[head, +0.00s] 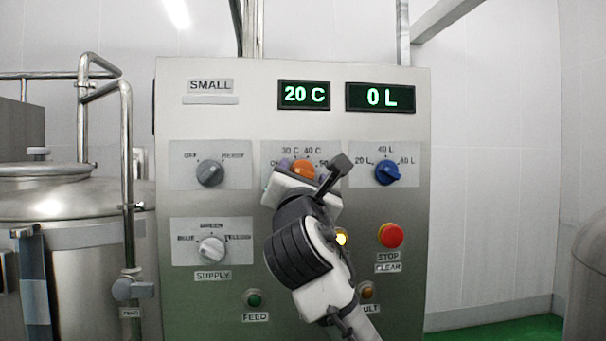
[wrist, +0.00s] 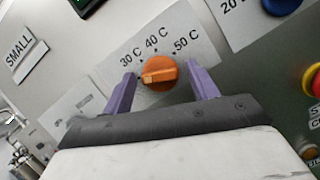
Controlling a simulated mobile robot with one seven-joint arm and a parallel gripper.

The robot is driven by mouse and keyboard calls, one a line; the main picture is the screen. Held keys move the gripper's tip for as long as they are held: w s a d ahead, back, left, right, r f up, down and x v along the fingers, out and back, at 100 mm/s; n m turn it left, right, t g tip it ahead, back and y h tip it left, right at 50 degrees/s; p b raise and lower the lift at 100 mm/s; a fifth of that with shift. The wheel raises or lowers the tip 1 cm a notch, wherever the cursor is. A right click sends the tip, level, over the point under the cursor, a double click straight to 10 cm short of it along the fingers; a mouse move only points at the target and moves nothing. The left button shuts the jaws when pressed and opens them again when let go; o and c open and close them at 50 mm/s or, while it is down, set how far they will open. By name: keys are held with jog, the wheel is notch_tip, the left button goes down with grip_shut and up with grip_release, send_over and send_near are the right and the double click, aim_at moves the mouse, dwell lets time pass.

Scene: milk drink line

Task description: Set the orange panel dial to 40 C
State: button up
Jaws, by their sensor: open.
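The orange dial (wrist: 158,72) is on its pale plate, with the labels 30 C, 40 C and 50 C around it in the wrist view. Its ridge points left, below the 30 C label, towards my left finger. My gripper (wrist: 160,76) is open, its two purple fingers on either side of the dial with gaps to it. In the head view, the dial (head: 303,168) shows only its top above my gripper (head: 302,181), which hides the rest. The temperature display (head: 304,95) reads 20 C.
A blue dial (head: 387,172) is close on the right, above a red stop button (head: 391,235). A grey dial (head: 210,172) and a white supply dial (head: 212,249) are on the left. The volume display (head: 380,97) reads 0 L.

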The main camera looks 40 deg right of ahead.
jog(key=c, duration=0.9)
jog(key=shift+m, duration=0.3)
jog(key=m+g, duration=0.1)
jog(key=m, duration=0.2)
jog(key=m+g+h+b, duration=0.1)
jog(key=m, duration=0.1)
jog(key=shift+a+r+m+g, duration=0.15)
jog(key=shift+a+m+g, duration=0.1)
jog(key=shift+m+g, duration=0.05)
jog(key=m+g, duration=0.1)
jog(key=m, duration=0.1)
jog(key=m+g, duration=0.1)
jog(key=m, duration=0.2)
jog(key=shift+w+r, duration=0.1)
jog(key=shift+r, duration=0.1)
jog(key=m, duration=0.2)
jog(key=m+g+y, duration=0.1)
jog(key=m, duration=0.1)
jog(key=shift+r+m+g+p, duration=0.15)
jog(key=shift+m+g+p, duration=0.15)
jog(key=shift+m, duration=0.1)
jog(key=shift+m+g+y, duration=0.3)
jog(key=shift+m+y, duration=0.4)
jog(key=shift+m, duration=1)
